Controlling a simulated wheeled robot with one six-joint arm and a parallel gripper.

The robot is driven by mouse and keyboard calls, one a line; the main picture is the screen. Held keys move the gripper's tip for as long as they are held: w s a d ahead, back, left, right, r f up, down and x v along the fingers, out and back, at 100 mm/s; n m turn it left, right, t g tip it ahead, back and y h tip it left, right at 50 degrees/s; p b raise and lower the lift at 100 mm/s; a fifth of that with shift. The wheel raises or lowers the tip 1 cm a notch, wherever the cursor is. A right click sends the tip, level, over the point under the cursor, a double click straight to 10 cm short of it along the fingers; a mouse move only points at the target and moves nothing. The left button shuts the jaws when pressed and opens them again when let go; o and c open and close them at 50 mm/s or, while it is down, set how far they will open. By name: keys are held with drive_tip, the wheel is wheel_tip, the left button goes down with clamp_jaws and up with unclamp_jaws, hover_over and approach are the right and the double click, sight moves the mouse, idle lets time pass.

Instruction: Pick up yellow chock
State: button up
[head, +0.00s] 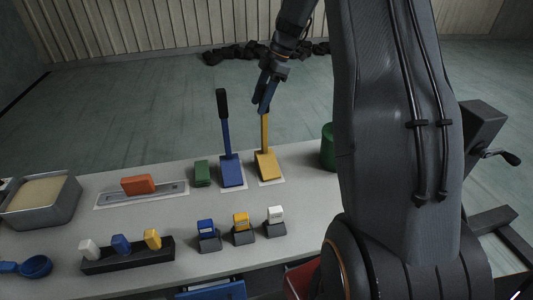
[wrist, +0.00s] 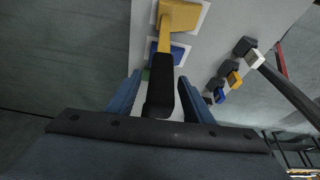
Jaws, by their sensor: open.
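The yellow chock (head: 267,166) is a wedge with a tall upright yellow handle. It stands on a white pad on the table. In the wrist view its wedge (wrist: 180,16) is at the top, and its black grip (wrist: 160,85) points toward me. My gripper (head: 264,101) is at the top of the handle, fingers pointing down, and hides the grip in the head view. In the wrist view my gripper (wrist: 159,80) is open, with one blue finger on each side of the black grip and gaps showing. Any contact cannot be told.
A blue chock (head: 231,172) with a black-gripped handle stands close on the left, beside a green block (head: 202,173). Small blue, yellow and white (head: 275,214) blocks on grey stands are in front. A green cylinder (head: 328,147) is on the right. Space behind the table is open floor.

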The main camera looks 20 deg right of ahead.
drive_tip(key=shift+a+f, duration=0.1)
drive_tip(key=shift+f, duration=0.15)
clamp_jaws()
idle(1.2)
drive_tip(key=shift+w+r, duration=0.1)
drive_tip(key=shift+r, duration=0.05)
